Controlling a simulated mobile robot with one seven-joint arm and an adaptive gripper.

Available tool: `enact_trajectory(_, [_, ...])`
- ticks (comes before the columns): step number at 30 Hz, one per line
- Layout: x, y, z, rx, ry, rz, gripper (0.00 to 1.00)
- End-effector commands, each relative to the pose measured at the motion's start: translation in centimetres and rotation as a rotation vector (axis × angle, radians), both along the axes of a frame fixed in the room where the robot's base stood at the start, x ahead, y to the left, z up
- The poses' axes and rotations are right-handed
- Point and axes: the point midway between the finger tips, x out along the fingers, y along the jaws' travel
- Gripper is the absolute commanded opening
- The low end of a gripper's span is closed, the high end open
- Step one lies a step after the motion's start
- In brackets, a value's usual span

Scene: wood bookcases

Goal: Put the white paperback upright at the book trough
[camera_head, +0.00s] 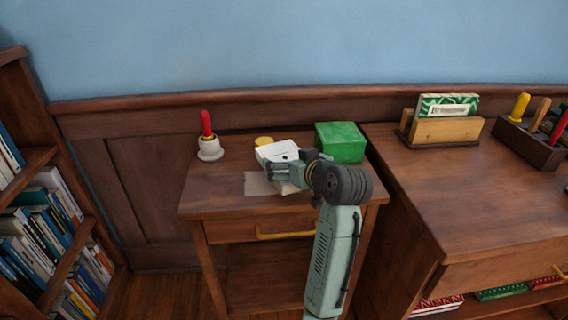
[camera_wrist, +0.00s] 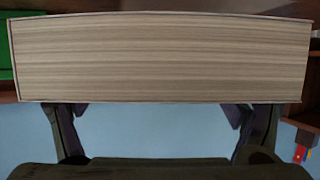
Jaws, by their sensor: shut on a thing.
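The white paperback (camera_head: 279,151) is at the small wooden side table, its pale cover facing up. My gripper (camera_head: 287,172) is shut on it from the near side. In the wrist view the paperback's page edges (camera_wrist: 160,57) fill the upper picture, with my gripper's fingers (camera_wrist: 160,118) at both sides below. I cannot tell whether the book touches the table or hangs just above it. The book trough (camera_head: 440,131) is a light wooden holder on the larger cabinet to the right. A green patterned book (camera_head: 447,105) stands in it.
On the side table (camera_head: 215,205) are a red-handled white bell (camera_head: 208,147), a green box (camera_head: 340,141), a yellow round thing (camera_head: 264,141) and a pale flat patch (camera_head: 259,184). A dark rack (camera_head: 531,145) with coloured handles stands right of the trough. The cabinet top's front (camera_head: 450,190) is clear.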

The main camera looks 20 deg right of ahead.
Motion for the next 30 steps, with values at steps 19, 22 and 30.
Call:
enact_trajectory(19, [3.0, 0.2, -3.7, -0.002, -0.002, -0.001, 0.51])
enact_trajectory(22, [3.0, 0.2, -3.7, -0.002, -0.003, -0.001, 0.51])
enact_trajectory(30, [3.0, 0.3, -4.1, 0.000, 0.000, -0.001, 0.94])
